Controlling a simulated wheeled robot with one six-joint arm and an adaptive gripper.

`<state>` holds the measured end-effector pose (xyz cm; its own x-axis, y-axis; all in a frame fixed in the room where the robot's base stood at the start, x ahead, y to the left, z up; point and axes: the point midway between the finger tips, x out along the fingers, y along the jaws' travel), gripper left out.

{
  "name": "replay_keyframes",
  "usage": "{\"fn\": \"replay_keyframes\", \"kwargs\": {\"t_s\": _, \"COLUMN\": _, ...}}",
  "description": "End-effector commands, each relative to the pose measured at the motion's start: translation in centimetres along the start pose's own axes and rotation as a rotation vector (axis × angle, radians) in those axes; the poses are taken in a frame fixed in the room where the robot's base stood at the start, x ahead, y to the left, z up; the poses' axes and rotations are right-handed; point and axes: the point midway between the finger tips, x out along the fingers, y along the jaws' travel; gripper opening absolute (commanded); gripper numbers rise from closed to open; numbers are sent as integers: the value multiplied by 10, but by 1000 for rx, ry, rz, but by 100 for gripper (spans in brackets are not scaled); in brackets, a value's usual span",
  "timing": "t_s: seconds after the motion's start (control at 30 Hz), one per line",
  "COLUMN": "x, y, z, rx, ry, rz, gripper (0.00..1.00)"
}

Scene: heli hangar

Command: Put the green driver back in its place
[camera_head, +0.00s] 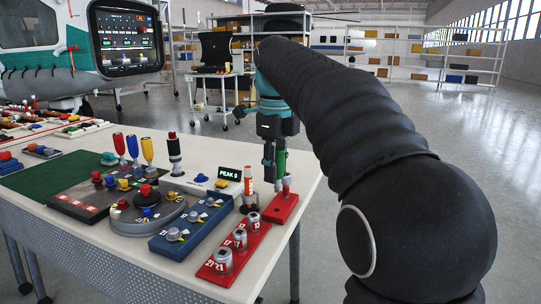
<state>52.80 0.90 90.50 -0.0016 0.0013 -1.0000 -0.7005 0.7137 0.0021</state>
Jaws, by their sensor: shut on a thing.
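The green driver (281,164) is upright at the fingers of my gripper (273,172). My gripper points down and is shut on it, over the right end of the white table (205,171). The driver's lower end is hard to make out near a small red block (283,208), and I cannot tell whether they touch. A red driver (119,144), a blue driver (133,147) and a yellow driver (147,150) stand upright in a row further left on the table.
A red tray with metal sockets (236,250), a blue tray (190,230) and a round dark base (148,212) crowd the front. A white-and-orange cylinder (248,181) stands just left of my gripper. A green mat (55,175) lies at left.

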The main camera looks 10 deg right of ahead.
Motion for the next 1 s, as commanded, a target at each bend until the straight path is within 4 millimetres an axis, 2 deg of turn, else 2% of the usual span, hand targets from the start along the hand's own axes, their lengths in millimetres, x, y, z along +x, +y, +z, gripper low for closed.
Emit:
{"fn": "replay_keyframes", "kwargs": {"t_s": 0.33, "x": 11, "y": -5, "z": -5, "rx": 12, "ry": 0, "rz": 0, "gripper": 0}}
{"fn": "replay_keyframes", "kwargs": {"t_s": 0.7, "x": 41, "y": -4, "z": -4, "rx": 9, "ry": -1, "rz": -1, "gripper": 0}}
{"fn": "replay_keyframes", "kwargs": {"t_s": 1.0, "x": 45, "y": -3, "z": -3, "rx": 7, "ry": -1, "rz": -1, "gripper": 0}}
